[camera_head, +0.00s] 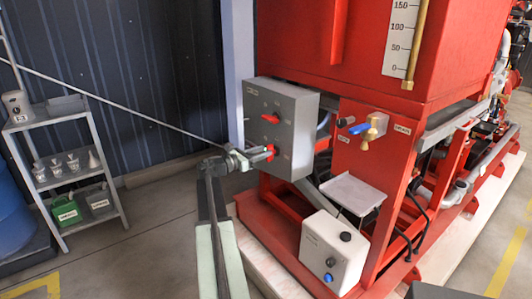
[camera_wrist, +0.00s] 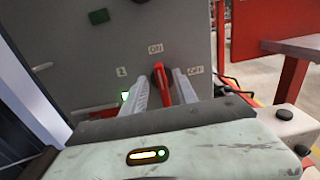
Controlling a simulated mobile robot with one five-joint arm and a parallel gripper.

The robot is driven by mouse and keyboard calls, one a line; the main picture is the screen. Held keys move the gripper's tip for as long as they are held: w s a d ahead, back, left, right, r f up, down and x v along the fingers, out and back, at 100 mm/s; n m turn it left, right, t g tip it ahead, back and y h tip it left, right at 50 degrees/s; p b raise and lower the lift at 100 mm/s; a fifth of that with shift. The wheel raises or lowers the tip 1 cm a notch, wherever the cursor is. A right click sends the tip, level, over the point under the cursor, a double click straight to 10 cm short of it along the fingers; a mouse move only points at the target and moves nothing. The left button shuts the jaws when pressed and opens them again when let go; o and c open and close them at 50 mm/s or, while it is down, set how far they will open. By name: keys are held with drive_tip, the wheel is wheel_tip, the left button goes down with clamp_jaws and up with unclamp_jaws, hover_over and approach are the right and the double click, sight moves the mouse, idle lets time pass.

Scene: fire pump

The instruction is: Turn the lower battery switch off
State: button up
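The grey switch box (camera_head: 297,110) is mounted on the red frame and carries two red switches. The upper red switch (camera_head: 271,118) is clear of my gripper. The lower red switch (camera_head: 269,150) is beside my gripper (camera_head: 262,155). In the wrist view the lower switch's red handle (camera_wrist: 160,80) stands nearly upright, its top towards the ON label (camera_wrist: 155,48). The OFF label (camera_wrist: 195,70) is to its right. My gripper's fingers (camera_wrist: 160,84) are apart, one on each side of the handle. The handle looks closer to the right finger; contact is unclear.
A brass valve with a blue handle (camera_head: 359,128) is right of the box. A white control box (camera_head: 333,253) stands below, near a small grey shelf (camera_head: 352,190). A shelf rack (camera_head: 72,168) stands at left. Open floor lies between the rack and my arm.

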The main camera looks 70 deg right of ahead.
drive_tip(key=shift+x, duration=1.15)
clamp_jaws()
